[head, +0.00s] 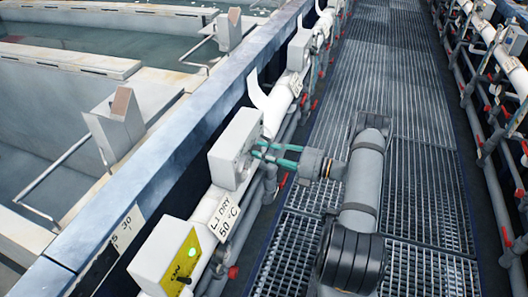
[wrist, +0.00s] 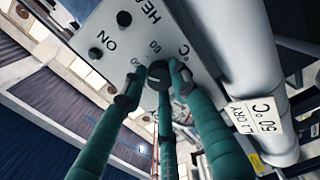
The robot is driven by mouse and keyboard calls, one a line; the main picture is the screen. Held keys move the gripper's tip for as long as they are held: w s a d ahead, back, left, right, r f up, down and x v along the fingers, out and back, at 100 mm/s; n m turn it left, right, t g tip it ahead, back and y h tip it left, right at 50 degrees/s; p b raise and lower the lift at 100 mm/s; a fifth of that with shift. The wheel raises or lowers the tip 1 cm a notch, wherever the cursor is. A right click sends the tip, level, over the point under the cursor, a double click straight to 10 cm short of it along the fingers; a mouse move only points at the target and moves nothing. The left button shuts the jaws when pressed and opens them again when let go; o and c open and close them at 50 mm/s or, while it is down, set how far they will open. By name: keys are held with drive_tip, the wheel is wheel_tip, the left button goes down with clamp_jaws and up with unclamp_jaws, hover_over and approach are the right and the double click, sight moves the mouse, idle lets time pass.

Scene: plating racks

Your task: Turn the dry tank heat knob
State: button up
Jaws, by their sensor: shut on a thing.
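The heat control box (head: 236,148) is a light grey box on the white pipe beside the walkway. A tag reading "L1 DRY 50 °C" (head: 223,215) hangs near it. In the wrist view its panel (wrist: 165,28) shows "HEAT", "ON" and a degree scale. The black round heat knob (wrist: 159,70) sits on this panel, partly hidden by fingers. My gripper (head: 262,151) reaches the box face from the right. Its green fingers (wrist: 157,82) are closed around the knob in the wrist view. The exact knob angle is hard to read.
Two smaller black round parts (wrist: 124,18) sit on the panel by "ON". A box with a yellow face and green light (head: 180,262) stands nearer along the pipe. Tanks (head: 60,110) lie left behind the blue rail. The grated walkway (head: 415,190) is clear beyond my arm.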

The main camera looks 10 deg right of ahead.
drive_tip(key=shift+s+a+f+m, duration=0.1)
drive_tip(key=shift+s+f+m, duration=0.05)
drive_tip(key=shift+m, duration=0.25)
drive_tip(key=o, duration=0.9)
drive_tip(key=shift+c, duration=0.2)
drive_tip(key=v, duration=1.2)
